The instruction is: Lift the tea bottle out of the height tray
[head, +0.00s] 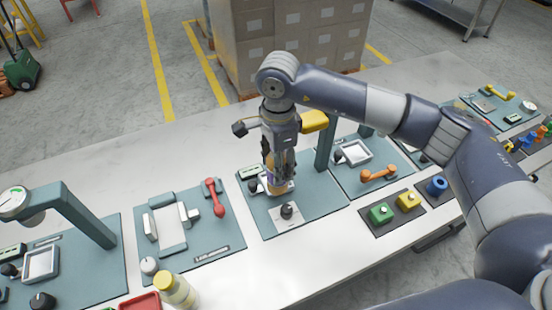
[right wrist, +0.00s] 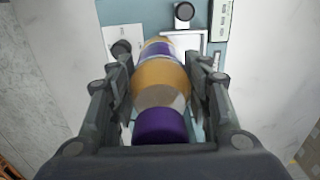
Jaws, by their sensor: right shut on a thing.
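My right gripper (head: 278,165) points down over the middle teal station, with its fingers around the tea bottle (head: 274,186). In the right wrist view the bottle (right wrist: 160,78) is amber with a purple cap (right wrist: 160,127) and a purple-and-white band lower down. The gripper (right wrist: 160,98) is shut on it, one finger on each side. The white-rimmed height tray (head: 292,184) is mostly hidden behind the fingers and bottle. Its rim (right wrist: 203,42) shows by the bottle's far end in the wrist view. I cannot tell whether the bottle touches the tray. My left gripper is not in view.
A post (head: 326,145) stands close right of the gripper. A black knob on a white plate (head: 287,212) is just in front. Another white tray (head: 372,151) and an orange handle (head: 378,174) lie to the right. A yellow bottle (head: 177,291) stands at the front left.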

